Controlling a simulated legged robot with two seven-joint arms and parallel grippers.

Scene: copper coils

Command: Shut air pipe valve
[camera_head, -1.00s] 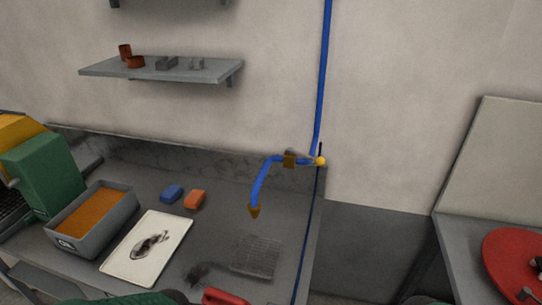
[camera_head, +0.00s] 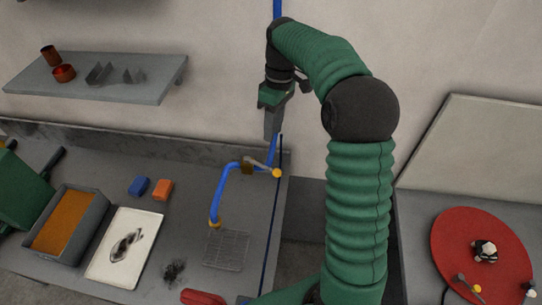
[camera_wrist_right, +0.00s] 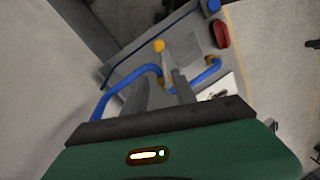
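The blue air pipe (camera_head: 229,172) comes down the wall and bends over the bench, ending in a brass nozzle. A brass valve body (camera_head: 247,168) sits on it, with a thin lever ending in a yellow knob (camera_head: 277,173). My right gripper (camera_head: 272,128) hangs above and behind the valve, near the wall, fingers down. In the right wrist view, its two fingers (camera_wrist_right: 160,78) are apart with nothing held. The yellow knob (camera_wrist_right: 158,46) and valve show beyond the fingertips, and the pipe (camera_wrist_right: 125,88) passes behind the fingers.
The bench holds a grey bin (camera_head: 102,207), a white tray (camera_head: 158,225), a blue block (camera_head: 138,186), an orange block (camera_head: 162,189) and a red object (camera_head: 203,297). A shelf (camera_head: 100,85) is on the wall. A red disc (camera_head: 460,240) lies on the right table.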

